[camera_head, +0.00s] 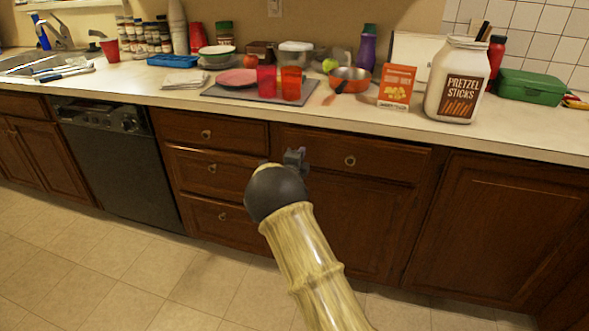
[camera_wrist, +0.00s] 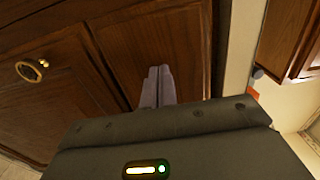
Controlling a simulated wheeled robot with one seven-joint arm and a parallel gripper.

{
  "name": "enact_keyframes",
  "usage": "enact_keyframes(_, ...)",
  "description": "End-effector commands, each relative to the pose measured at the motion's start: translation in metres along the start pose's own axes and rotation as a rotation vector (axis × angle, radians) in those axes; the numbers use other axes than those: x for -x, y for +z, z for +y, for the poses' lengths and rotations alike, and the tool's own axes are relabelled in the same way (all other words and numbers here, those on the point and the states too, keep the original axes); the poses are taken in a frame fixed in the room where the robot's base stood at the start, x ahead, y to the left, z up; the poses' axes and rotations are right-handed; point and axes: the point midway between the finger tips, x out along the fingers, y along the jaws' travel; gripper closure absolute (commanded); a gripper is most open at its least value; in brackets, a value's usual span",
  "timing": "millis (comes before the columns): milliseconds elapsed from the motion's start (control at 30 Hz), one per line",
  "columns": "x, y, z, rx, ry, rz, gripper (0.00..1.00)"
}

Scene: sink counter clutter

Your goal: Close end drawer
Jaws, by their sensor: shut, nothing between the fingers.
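My gripper (camera_head: 295,157) is in front of the wooden cabinet, near the left end of the wide drawer (camera_head: 395,157) with a round knob. The arm hides part of the fronts below. In the wrist view my gripper (camera_wrist: 158,86) has its two fingers together, with nothing between them, pointing at brown wooden fronts. Whether they touch is unclear. To the left is a stack of drawers: a top drawer (camera_head: 235,134), a middle drawer (camera_head: 190,165) and a lower drawer (camera_head: 200,212). The middle one seems to stand slightly proud; I cannot tell surely. A brass knob (camera_wrist: 31,70) shows in the wrist view.
A dark dishwasher (camera_head: 120,165) stands left of the drawers. The counter (camera_head: 340,122) above holds a pretzel jar (camera_head: 458,80), an orange-red box (camera_head: 396,88), red cups (camera_head: 290,84) and other clutter. The tiled floor (camera_head: 130,265) is clear.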

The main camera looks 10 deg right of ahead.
Motion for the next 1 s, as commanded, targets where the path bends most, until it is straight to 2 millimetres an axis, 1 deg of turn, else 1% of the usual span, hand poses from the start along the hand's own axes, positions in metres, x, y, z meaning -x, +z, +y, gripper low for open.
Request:
enact_keyframes(100, -0.009, -0.004, 0.001, -0.001, -0.001, 0.002, 1.00)
enact_keyframes(233, -0.014, -0.003, 0.000, -0.001, -0.001, -0.001, 1.00)
enact_keyframes(700, -0.016, -0.003, -0.004, 0.001, -0.008, -0.004, 1.00)
enact_keyframes(867, -0.010, -0.003, -0.004, 0.001, -0.009, -0.004, 1.00)
enact_keyframes(1000, 0.005, -0.002, -0.001, 0.000, -0.004, -0.002, 1.00)
